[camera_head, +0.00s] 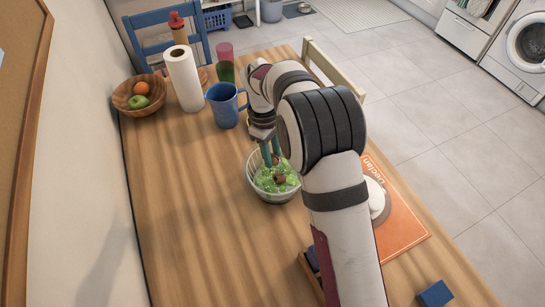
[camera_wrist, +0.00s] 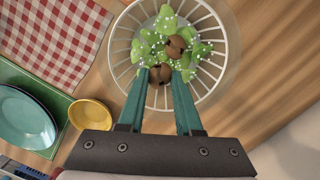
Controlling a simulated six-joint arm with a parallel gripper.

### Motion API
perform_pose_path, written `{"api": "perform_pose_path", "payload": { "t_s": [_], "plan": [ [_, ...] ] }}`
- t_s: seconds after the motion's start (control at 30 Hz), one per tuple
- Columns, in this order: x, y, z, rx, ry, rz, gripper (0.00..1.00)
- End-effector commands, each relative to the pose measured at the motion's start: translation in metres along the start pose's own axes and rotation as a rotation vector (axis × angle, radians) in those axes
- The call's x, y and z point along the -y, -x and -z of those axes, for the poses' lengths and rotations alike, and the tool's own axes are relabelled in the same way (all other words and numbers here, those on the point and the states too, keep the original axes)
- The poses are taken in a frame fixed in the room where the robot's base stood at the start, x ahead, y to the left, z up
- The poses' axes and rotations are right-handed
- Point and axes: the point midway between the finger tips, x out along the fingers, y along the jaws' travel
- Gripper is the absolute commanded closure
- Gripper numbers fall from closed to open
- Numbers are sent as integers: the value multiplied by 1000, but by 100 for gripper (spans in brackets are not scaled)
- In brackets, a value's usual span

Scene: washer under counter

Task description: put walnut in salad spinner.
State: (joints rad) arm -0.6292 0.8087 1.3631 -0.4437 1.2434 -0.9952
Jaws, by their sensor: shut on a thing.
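The salad spinner (camera_head: 252,184) is a pale slatted basket on the wooden table, holding green leaves with small white bits. It fills the top middle of the wrist view (camera_wrist: 229,45). My gripper (camera_head: 270,157) points down into it with teal fingers. In the wrist view my gripper (camera_wrist: 162,73) is shut on a brown walnut (camera_wrist: 160,74), which sits between the fingertips above the leaves. Another brown, nut-like piece (camera_wrist: 176,45) lies among the leaves beyond the fingertips. Whether the held walnut touches the leaves is unclear.
A blue pitcher (camera_head: 224,107), paper towel roll (camera_head: 184,80) and wooden fruit bowl (camera_head: 122,95) stand behind. An orange mat (camera_head: 400,229) lies right, partly behind my arm. The wrist view shows a yellow bowl (camera_wrist: 91,115) and checked cloth (camera_wrist: 55,38). The table's left front is clear.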

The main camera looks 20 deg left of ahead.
Motion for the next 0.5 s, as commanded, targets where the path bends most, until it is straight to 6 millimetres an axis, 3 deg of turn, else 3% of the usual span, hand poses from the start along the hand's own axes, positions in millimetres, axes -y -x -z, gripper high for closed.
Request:
{"api": "perform_pose_path", "payload": {
  "t_s": [0.13,0.5],
  "plan": [
    [0,-20,2,0,0,1,100],
    [0,-24,2,0,0,1,100]
  ]
}}
